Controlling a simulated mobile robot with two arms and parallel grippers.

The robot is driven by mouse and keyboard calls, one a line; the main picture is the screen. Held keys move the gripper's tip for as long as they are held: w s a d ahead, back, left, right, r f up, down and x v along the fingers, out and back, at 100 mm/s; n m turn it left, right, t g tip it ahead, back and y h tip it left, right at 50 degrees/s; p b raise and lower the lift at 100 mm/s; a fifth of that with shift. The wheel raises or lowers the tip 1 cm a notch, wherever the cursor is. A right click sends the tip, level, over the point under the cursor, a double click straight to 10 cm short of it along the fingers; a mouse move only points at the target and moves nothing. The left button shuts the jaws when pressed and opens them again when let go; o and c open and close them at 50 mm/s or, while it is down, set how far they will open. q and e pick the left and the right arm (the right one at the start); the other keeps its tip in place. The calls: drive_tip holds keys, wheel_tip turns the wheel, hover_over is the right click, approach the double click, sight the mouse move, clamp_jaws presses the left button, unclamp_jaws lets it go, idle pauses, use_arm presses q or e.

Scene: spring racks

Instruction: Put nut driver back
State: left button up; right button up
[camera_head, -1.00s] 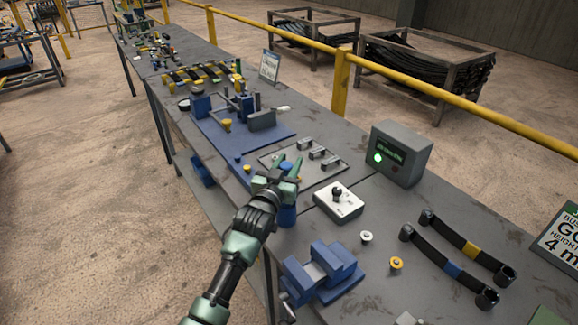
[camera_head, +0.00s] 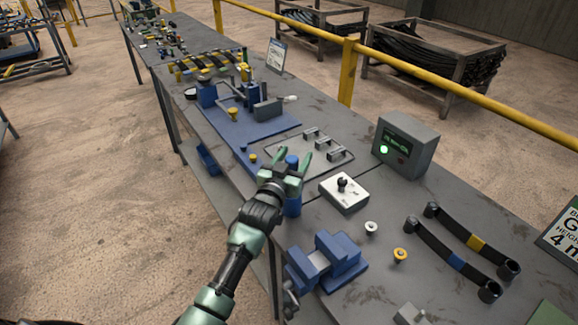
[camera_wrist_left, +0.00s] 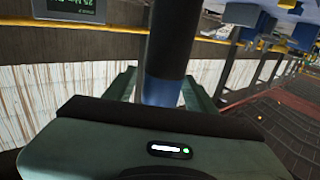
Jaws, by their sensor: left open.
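A blue upright cylinder, which looks like the nut driver (camera_head: 292,207), shows below my left gripper (camera_head: 293,158) near the bench's front edge. A blue rounded end shows between the green fingers. In the left wrist view a cylinder with a dark part and a blue band (camera_wrist_left: 161,90) stands between the spread fingers. My left gripper is open around it; I cannot tell whether a finger touches it. The palm hides its middle in the head view. My right gripper is not in view.
A grey plate with metal brackets (camera_head: 343,157) lies behind the gripper. A white switch box (camera_head: 345,205), a grey display box with a green light (camera_head: 418,143) and a blue vise (camera_head: 343,262) stand nearby. Black straps (camera_head: 440,242) lie at the right.

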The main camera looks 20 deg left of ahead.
use_arm(q)
drive_tip(key=s+b, duration=0.2)
drive_tip(key=s, duration=1)
drive_tip(key=shift+a, duration=0.25)
drive_tip(key=shift+f, duration=0.1)
